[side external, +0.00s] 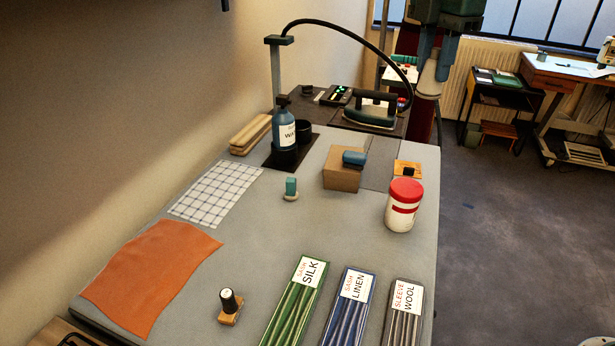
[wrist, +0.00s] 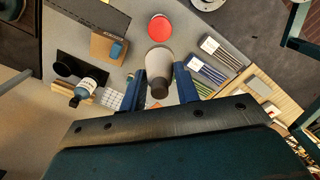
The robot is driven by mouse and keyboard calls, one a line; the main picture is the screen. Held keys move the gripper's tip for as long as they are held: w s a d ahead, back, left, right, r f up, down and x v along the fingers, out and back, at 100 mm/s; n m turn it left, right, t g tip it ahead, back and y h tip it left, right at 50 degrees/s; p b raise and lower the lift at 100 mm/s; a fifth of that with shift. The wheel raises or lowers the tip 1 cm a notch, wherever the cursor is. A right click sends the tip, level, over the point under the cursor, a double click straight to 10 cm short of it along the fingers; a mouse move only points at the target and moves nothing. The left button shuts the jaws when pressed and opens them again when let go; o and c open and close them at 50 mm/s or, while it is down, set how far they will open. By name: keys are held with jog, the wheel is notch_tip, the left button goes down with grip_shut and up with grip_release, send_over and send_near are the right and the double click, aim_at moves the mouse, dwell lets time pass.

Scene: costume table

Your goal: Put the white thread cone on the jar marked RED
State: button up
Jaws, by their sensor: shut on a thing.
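My gripper (side external: 447,45) is at the top right of the side view, high up and away from the jar. It is shut on the white thread cone (side external: 430,80), which hangs from the fingers. In the wrist view the cone (wrist: 159,65) sits between the two blue fingers (wrist: 159,88), its dark end toward me. The white jar with a red lid and red band (side external: 403,216) stands upright on the table. Nothing is on its lid. The wrist view shows the red lid (wrist: 160,28) just beyond the cone. I cannot read any wording on the jar.
A cardboard box (side external: 342,180) with a blue item on it stands left of the jar. An iron (side external: 370,110), a blue bottle (side external: 285,130) and a hose stand are behind. Labelled trays (side external: 347,310) lie in front. An orange cloth (side external: 150,275) lies left.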

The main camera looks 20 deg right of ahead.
notch_tip(320, 180, down, 16)
jog(key=shift+r, duration=0.2)
dwell(0.4)
jog(key=shift+f, duration=0.1)
jog(key=shift+f, duration=2)
jog(key=shift+f, duration=0.1)
jog(key=o, duration=1)
jog(key=shift+c, duration=0.2)
notch_tip(320, 180, up, 12)
